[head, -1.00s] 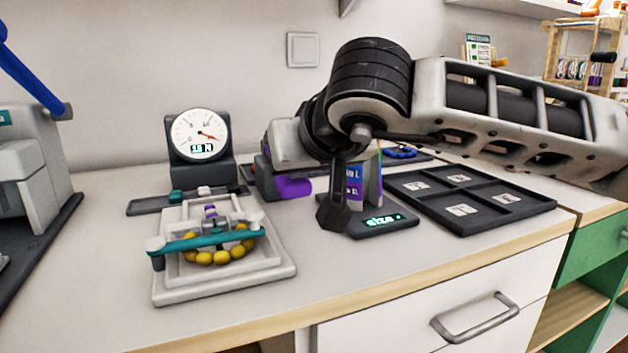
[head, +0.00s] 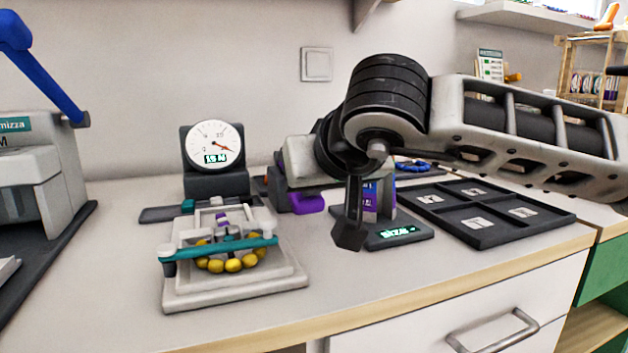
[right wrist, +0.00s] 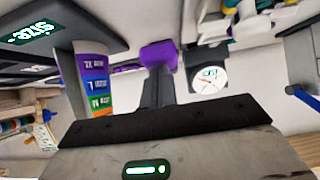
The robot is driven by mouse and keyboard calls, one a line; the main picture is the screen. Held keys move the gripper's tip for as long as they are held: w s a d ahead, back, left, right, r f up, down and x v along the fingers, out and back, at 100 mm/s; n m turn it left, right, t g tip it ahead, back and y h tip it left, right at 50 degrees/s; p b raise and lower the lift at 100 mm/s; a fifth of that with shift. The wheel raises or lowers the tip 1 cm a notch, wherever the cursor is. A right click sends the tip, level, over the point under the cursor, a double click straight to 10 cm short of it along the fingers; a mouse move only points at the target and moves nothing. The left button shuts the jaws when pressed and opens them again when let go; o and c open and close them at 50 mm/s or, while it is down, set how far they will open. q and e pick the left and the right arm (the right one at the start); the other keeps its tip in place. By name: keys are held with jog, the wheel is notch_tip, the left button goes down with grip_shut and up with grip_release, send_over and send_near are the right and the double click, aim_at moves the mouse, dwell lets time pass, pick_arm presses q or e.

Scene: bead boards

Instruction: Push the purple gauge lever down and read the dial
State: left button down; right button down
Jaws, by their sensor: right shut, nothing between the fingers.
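The purple gauge lever (head: 307,203) sticks out to the right of the bead fixture, behind and left of my right gripper (head: 347,238). The gripper is shut, empty and points down. In the right wrist view the purple lever (right wrist: 158,54) shows just beyond the fingers; I cannot tell whether they touch. The round white dial (head: 213,147) stands upright on a dark block at the back, its red needle pointing right and slightly down. Its small green readout is too blurred to read surely. The dial also shows in the right wrist view (right wrist: 208,79). My left gripper is out of view.
A light fixture (head: 290,275) with a teal bar and yellow beads stands in front of the dial. A size stand (head: 402,236) is right of my gripper, near a dark compartment tray (head: 480,238). A grey machine with a blue handle (head: 45,72) is at left.

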pick_arm(q)
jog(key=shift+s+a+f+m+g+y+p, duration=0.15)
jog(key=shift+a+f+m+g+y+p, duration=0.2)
jog(key=shift+p, duration=0.5)
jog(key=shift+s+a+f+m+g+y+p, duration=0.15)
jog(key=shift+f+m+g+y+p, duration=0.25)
jog(key=shift+p, duration=0.45)
pick_arm(e)
jog(key=w+r+v, duration=0.1)
jog(key=v, duration=1.1)
jog(key=shift+s+r, duration=0.35)
jog(key=shift+r, duration=0.1)
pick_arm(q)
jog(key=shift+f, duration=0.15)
